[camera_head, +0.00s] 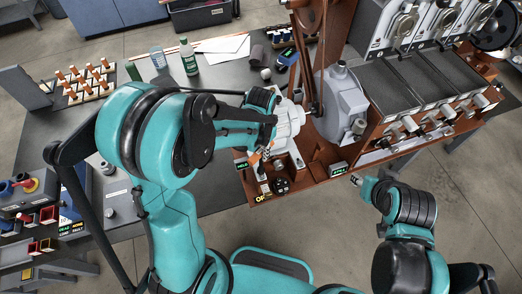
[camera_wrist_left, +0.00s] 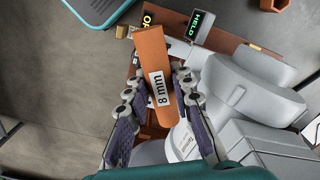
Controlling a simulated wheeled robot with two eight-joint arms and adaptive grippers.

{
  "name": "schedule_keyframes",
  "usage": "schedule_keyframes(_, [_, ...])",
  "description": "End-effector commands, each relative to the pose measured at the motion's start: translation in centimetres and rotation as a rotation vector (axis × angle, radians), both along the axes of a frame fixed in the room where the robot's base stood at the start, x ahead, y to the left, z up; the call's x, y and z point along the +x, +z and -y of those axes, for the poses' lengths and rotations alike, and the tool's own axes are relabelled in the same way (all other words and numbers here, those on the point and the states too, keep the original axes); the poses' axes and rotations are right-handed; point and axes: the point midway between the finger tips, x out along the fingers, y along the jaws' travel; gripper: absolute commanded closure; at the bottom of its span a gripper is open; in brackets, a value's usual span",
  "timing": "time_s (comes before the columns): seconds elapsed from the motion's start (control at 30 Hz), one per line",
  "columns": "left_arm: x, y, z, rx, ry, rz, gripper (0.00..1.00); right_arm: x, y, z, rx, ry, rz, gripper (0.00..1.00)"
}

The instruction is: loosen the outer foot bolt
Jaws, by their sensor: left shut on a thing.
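My left gripper (camera_head: 262,148) is beside the grey motor housing (camera_head: 290,120) on the roaster's brown base. In the left wrist view the gripper (camera_wrist_left: 157,88) is shut on an orange tool handle labelled "8 mm" (camera_wrist_left: 152,58). The handle also shows as a small orange piece in the head view (camera_head: 256,157). The motor's pale body fills the right of the wrist view (camera_wrist_left: 245,90). I cannot make out the outer foot bolt, nor whether the tool touches it. My right gripper (camera_head: 357,180) is small, near the base's front edge; its jaws are unclear.
A green "HELD" display (camera_wrist_left: 199,24) stands close to the tool; a second display (camera_head: 338,168) sits farther right. A black knob (camera_head: 281,186) is at the base's front.

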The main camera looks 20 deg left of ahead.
Motion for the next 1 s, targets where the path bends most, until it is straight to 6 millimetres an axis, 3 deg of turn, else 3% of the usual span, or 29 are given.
schedule_keyframes(1.0, [0.0, -2.1, 0.0, 0.000, 0.000, 0.000, 1.00, 0.0, -2.0, 0.0, 0.000, 0.000, 0.000, 0.60])
